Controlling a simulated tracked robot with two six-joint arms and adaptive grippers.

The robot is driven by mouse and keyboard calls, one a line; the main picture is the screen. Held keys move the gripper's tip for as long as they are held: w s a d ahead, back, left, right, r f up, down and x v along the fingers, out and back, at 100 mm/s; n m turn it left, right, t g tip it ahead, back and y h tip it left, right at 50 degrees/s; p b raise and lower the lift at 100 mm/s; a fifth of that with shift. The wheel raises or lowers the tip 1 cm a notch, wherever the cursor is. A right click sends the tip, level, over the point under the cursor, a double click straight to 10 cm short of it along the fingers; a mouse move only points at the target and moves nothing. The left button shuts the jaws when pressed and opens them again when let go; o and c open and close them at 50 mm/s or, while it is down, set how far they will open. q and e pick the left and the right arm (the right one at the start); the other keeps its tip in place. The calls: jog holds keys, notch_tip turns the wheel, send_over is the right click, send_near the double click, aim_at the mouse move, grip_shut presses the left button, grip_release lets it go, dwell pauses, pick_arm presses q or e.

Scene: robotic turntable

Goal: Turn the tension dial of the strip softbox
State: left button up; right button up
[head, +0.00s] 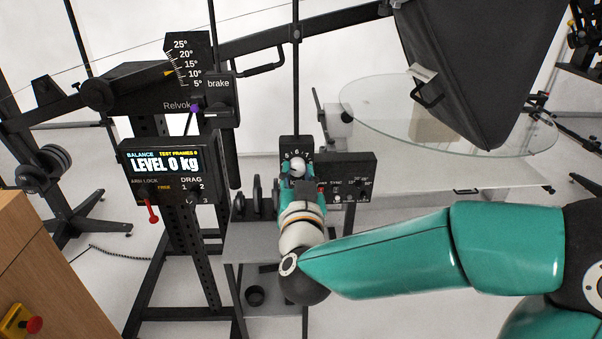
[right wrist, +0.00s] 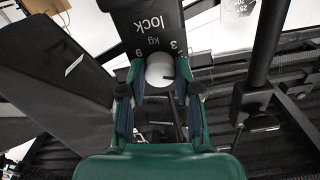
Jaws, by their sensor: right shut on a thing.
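The strip softbox (head: 455,65) is a large black box hanging at the upper right of the head view. The tension dial (head: 298,165) is a pale round knob on a small black panel with numbers around it. In the right wrist view the grey knob (right wrist: 160,72) sits between my fingers, below a panel marked "lock" and "kg". My right gripper (head: 298,177) is shut on the knob, with one finger on each side in the wrist view. Its fingers and arm hide part of the panel in the head view. My left gripper is not in view.
A black control box (head: 168,170) reading "LEVEL 0 kg" stands to the left. A boom arm (head: 285,40) crosses above. A round glass turntable (head: 375,115) is behind, and another black box (head: 352,170) is close right of the dial. A wooden cabinet (head: 40,255) fills the lower left.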

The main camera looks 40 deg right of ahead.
grip_shut()
jog(key=m+b, duration=0.3)
jog(key=b, duration=0.1)
jog(key=shift+f+m, duration=0.2)
jog(key=shift+m, duration=0.2)
jog(key=shift+r+m+b, duration=0.1)
jog(key=shift+m+b, duration=0.2)
jog(key=shift+b, duration=0.1)
jog(key=shift+r, duration=0.1)
jog(key=o, duration=1)
grip_release()
jog(key=shift+d, duration=0.1)
